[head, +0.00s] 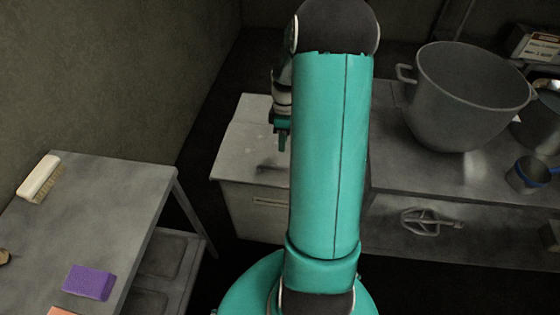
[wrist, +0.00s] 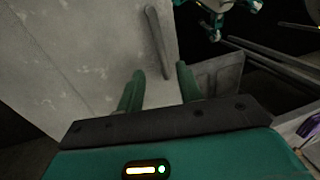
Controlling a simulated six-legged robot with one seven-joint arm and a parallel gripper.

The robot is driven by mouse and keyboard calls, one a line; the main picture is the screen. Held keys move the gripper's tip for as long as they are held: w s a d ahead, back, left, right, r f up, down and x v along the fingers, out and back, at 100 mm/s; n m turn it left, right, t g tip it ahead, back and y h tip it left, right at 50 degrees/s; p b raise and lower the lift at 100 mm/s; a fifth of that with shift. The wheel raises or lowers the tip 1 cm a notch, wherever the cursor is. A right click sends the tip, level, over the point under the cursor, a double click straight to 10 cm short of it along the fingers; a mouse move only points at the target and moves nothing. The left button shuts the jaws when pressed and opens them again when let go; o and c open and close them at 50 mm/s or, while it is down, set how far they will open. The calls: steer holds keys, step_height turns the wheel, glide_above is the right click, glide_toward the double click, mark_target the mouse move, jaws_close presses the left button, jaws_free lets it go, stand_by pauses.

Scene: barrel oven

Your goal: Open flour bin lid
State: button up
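The flour bin (head: 250,205) is a pale box on the floor, left of my arm, partly hidden by it. Its pale lid (head: 245,140) lies flat on top and looks shut. In the wrist view the lid (wrist: 75,50) fills the upper left, with a slim bar handle (wrist: 157,42) near its edge. My gripper (head: 282,142) is above the lid in the head view. In the wrist view my gripper (wrist: 160,82) is open and empty, its two fingers apart. The handle's near end shows between and just beyond the fingertips; I cannot tell whether they touch.
A grey table (head: 105,195) with a brush (head: 39,177) and a purple block (head: 89,282) stands at the left. A steel counter (head: 430,175) at the right bears a large mixing bowl (head: 460,95). A whisk-like beater (head: 428,222) lies below. A wall is behind the bin.

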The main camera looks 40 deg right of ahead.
steer(key=f, duration=0.3)
steer(key=s+a+f, duration=0.1)
steer(key=f, duration=0.6)
steer(key=shift+s+a, duration=0.15)
steer(key=shift+a, duration=0.15)
steer(key=shift+r, duration=0.1)
steer(key=shift+c, duration=0.5)
jaws_close()
